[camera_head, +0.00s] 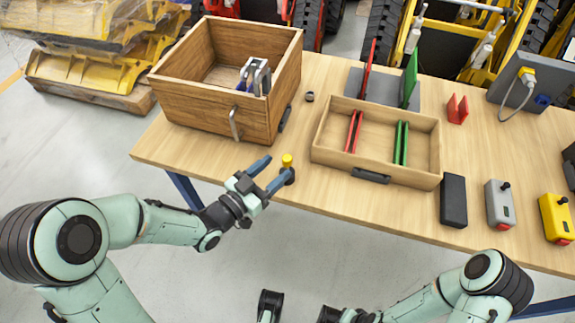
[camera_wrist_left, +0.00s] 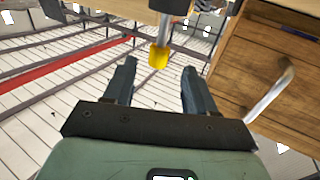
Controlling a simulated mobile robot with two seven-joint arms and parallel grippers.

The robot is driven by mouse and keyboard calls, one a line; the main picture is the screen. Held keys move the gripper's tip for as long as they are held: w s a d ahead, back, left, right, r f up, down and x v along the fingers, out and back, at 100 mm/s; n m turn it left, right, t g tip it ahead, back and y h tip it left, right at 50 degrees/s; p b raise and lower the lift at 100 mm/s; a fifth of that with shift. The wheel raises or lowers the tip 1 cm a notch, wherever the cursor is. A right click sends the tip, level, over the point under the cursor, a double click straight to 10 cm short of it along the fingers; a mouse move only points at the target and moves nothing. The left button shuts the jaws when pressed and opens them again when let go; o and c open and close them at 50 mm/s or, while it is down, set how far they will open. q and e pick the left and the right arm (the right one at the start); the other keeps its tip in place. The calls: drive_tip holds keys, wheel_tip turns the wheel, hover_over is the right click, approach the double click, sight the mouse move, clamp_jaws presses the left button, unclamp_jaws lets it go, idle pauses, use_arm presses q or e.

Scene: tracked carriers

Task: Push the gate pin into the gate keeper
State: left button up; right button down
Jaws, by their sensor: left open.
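The pin has a yellow head (camera_head: 287,160) on a dark base at the table's front edge. In the left wrist view its yellow end (camera_wrist_left: 158,55) shows beside a dark cylinder (camera_wrist_left: 172,5), cut off by the top edge. My left gripper (camera_head: 272,171) is open and empty, its fingers pointing towards the pin. In the left wrist view the yellow end lies in line with the gap between the fingertips (camera_wrist_left: 160,68). I cannot tell whether the fingers touch it. I cannot tell which part is the keeper.
A wooden box (camera_head: 190,105) with a metal handle (camera_head: 234,124) stands left of the pin. A wooden tray (camera_head: 335,160) with red and green dividers stands right of it. A small dark ring (camera_head: 309,96) lies between them. Black, grey and yellow boxes stand further right.

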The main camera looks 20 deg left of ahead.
sight(283, 164)
use_arm(q)
drive_tip(key=x, duration=0.5)
drive_tip(key=shift+w+d+f, duration=0.1)
drive_tip(key=shift+d+f, duration=0.1)
clamp_jaws()
